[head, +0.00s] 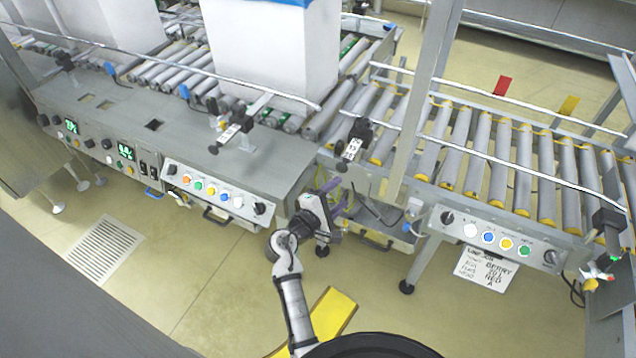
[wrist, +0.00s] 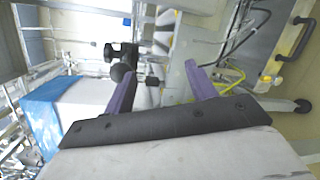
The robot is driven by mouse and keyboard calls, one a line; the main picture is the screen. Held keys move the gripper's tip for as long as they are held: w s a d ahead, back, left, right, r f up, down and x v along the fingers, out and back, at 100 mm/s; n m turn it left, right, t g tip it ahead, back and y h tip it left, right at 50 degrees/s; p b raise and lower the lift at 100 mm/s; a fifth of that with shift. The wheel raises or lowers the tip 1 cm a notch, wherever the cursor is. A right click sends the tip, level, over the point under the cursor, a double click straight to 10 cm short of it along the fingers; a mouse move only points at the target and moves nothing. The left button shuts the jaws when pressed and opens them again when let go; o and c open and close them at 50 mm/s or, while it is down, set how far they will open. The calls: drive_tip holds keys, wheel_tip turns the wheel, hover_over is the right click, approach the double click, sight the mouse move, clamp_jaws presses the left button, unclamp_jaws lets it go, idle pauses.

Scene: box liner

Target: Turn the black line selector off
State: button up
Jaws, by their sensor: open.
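Black rotary knobs sit at the ends of two control panels. The left panel has a knob at its left end (head: 172,169) and a knob at its right end (head: 260,208). The right panel has a left knob (head: 447,217) and a right knob (head: 550,257). I cannot read which is the line selector, nor their settings. My gripper (head: 338,199), with purple fingers, is open and empty in front of the gap between the panels, right of the left panel. The wrist view shows both fingers apart (wrist: 162,84).
A grey roller conveyor (head: 480,150) runs behind the right panel. White boxes (head: 270,50) stand on the left conveyor. A black clamp (wrist: 122,52) shows beyond the fingers in the wrist view. A yellow floor marking (head: 335,312) lies by my arm. Floor left of it is clear.

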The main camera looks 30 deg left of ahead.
drive_tip(key=shift+m+t+y, duration=0.3)
drive_tip(key=shift+y, duration=0.5)
drive_tip(key=shift+w+a+r, duration=0.1)
drive_tip(key=shift+a+r, duration=1.45)
drive_tip(key=shift+a, duration=0.25)
